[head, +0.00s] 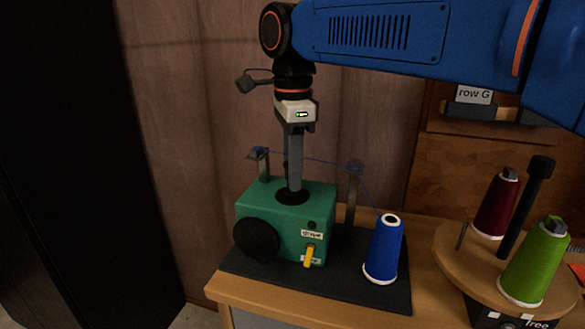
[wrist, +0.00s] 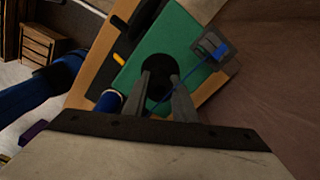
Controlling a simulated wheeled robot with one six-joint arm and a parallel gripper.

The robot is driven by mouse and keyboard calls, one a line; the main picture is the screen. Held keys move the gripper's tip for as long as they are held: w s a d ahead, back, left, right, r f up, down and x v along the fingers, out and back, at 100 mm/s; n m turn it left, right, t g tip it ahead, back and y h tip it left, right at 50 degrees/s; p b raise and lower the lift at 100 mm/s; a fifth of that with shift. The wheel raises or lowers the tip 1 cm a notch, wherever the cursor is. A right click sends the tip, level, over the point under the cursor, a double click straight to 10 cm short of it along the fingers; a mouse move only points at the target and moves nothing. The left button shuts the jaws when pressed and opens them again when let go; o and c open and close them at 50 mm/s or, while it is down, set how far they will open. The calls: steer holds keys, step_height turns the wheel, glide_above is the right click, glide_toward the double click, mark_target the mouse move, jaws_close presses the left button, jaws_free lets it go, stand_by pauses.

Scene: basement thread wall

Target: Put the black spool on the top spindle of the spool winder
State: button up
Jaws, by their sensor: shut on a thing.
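The spool winder (head: 262,212) is a green box with a black wheel on its front and a yellow lever. My gripper (head: 294,187) points straight down over its top, fingers shut on the small black spool (head: 292,198). The spool appears at the winder's top face, between the two thread posts. In the wrist view the black spool (wrist: 158,66) shows as a dark round shape between the fingertips, over the green top (wrist: 185,35). The top spindle is hidden by the spool and fingers, so I cannot tell whether it passes through the spool.
A blue thread cone (head: 385,250) stands right of the winder on the dark mat (head: 340,291), its thread running across the posts (head: 352,190). A round wooden stand (head: 458,262) with dark red (head: 496,205) and green (head: 535,265) cones is at the right.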

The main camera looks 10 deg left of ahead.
steer(key=o, duration=1.1)
steer(key=shift+r, duration=0.1)
